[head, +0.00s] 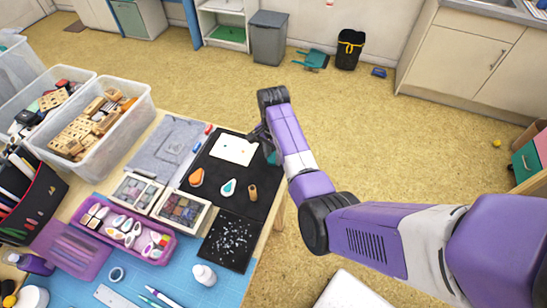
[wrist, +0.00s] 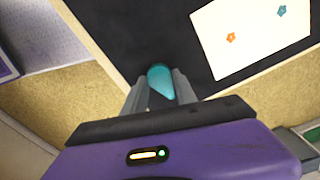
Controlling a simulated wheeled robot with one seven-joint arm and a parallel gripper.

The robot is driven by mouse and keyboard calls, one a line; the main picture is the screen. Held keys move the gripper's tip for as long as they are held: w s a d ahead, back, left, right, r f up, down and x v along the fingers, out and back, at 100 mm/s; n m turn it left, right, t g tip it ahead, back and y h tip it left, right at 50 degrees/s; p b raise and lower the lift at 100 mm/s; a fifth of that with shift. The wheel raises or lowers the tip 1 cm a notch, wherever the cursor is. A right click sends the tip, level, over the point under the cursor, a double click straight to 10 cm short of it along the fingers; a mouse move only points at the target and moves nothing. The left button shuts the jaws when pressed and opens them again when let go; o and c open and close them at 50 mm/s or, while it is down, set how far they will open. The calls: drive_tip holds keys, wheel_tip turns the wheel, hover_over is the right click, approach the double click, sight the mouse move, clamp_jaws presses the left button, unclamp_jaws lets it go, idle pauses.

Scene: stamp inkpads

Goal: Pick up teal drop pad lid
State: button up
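The teal drop pad lid (wrist: 160,82) is a smooth teal drop shape between my fingertips in the wrist view, its narrow end toward my palm. My gripper (wrist: 161,84) has both grey fingers close against its sides and appears shut on it. In the head view only a small teal part of the lid (head: 271,157) shows beside my gripper (head: 265,146), near the right edge of the black mat (head: 228,158). Its height above the mat is hard to tell. A white drop pad with a teal middle (head: 228,188) lies apart on the mat.
An orange drop pad (head: 196,177) and a brown piece (head: 252,193) flank the white pad. A white card (head: 233,149) lies close to my gripper. Clear bins (head: 135,125) and a purple tray (head: 95,228) stand left. Open floor lies beyond the table's right edge.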

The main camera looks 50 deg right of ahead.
clamp_jaws()
